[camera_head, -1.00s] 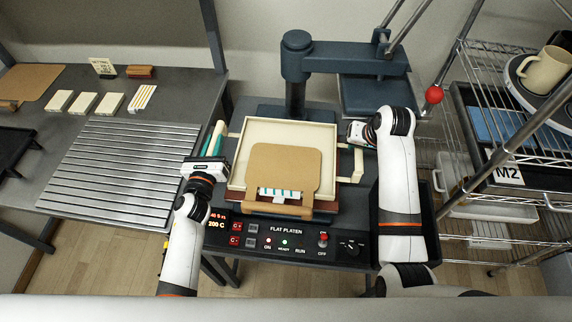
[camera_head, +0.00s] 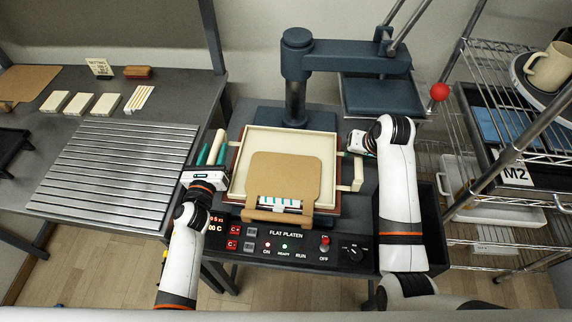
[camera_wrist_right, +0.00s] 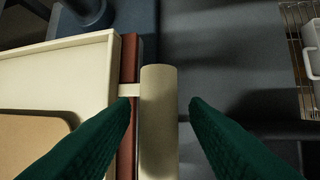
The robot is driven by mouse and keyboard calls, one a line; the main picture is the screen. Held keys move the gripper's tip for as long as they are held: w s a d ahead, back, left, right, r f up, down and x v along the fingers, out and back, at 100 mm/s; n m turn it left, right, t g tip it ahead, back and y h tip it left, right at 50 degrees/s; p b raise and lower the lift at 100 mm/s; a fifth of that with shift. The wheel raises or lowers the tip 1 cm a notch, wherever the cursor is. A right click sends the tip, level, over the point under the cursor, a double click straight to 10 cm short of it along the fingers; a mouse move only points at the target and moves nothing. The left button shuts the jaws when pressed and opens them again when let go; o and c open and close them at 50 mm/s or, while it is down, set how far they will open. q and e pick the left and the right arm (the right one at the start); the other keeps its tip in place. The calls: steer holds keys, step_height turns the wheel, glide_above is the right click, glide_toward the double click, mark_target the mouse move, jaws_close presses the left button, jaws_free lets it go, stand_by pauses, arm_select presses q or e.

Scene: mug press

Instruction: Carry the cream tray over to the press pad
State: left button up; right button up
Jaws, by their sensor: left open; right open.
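The cream tray (camera_head: 290,131) rests on the reddish-brown press pad (camera_head: 236,165), whose edge shows on both sides. The pad's right edge also shows in the right wrist view (camera_wrist_right: 127,105). My left gripper (camera_head: 211,150) is open at the tray's left handle (camera_head: 218,140), green fingers beside it; exact contact is unclear. My right gripper (camera_wrist_right: 160,102) is open, with the tray's right handle (camera_wrist_right: 158,120) between its fingers. The handle is nearer the left finger, with a gap to the right finger. A tan board (camera_head: 285,175) with a wooden front bar lies over the tray.
The blue-grey press column (camera_head: 295,80) stands behind the tray, its upper plate (camera_head: 380,95) swung right. A ribbed metal surface (camera_head: 115,170) lies left. A wire rack (camera_head: 500,60) stands right. The control panel (camera_head: 295,247) is in front.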

arm_select(q)
steer(key=shift+s, duration=0.1)
arm_select(e)
steer(key=shift+s+r, duration=0.1)
steer(key=shift+r, duration=0.15)
arm_select(q)
steer(key=s+a, duration=0.1)
steer(key=s, duration=1)
steer(key=shift+s+a, duration=0.15)
steer(key=shift+s, duration=0.2)
arm_select(e)
steer(key=v, duration=1.1)
steer(key=shift+r, duration=0.25)
steer(key=shift+s, duration=0.1)
